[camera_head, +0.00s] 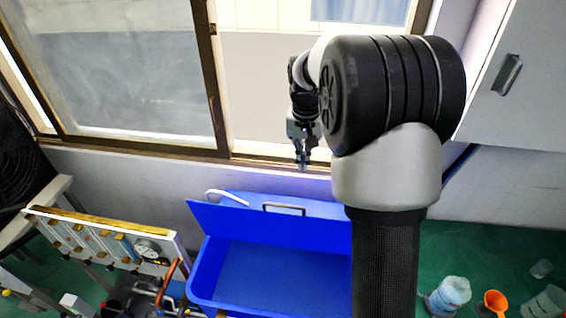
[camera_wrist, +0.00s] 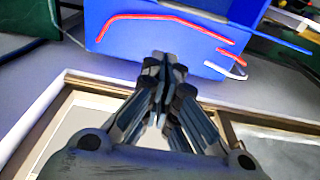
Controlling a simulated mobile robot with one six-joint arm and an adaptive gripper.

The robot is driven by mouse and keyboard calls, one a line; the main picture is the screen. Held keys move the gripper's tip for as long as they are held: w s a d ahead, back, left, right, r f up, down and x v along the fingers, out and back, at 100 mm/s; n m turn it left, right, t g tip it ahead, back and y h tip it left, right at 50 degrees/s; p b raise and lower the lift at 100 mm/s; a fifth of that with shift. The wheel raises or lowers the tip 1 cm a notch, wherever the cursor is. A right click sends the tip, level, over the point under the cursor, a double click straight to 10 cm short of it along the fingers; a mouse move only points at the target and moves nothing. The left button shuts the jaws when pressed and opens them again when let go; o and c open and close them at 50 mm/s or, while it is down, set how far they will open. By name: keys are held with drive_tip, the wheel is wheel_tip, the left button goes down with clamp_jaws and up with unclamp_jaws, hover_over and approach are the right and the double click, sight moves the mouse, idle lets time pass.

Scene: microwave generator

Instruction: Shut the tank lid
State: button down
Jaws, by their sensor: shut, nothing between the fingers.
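The blue tank (camera_head: 196,282) stands below the window in the head view, its inside exposed. Its blue lid (camera_head: 240,224) is raised along the far side of the opening. A grey handle (camera_head: 284,208) shows near the lid's upper edge. My gripper (camera_head: 303,166) is shut and empty, above and beyond the lid near the window sill, apart from it. In the wrist view my gripper (camera_wrist: 164,60) points toward a blue surface of the tank or lid (camera_wrist: 190,45) with red lines on it. My arm hides the tank's right end.
The window frame (camera_head: 210,80) and wall stand close behind my gripper. A gauge panel (camera_head: 150,248) and pipes stand left of the tank. An orange funnel (camera_head: 494,302) and clear containers (camera_head: 450,292) are on the green floor at right. A white hose (camera_head: 226,196) lies behind the lid.

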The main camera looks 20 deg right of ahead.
wheel_tip(320, 180, down, 12)
drive_tip(key=s, duration=0.1)
drive_tip(key=shift+s+a+r, duration=0.15)
drive_tip(key=shift+s+a, duration=0.15)
drive_tip(key=shift+a, duration=0.1)
drive_tip(key=shift+b, duration=0.3)
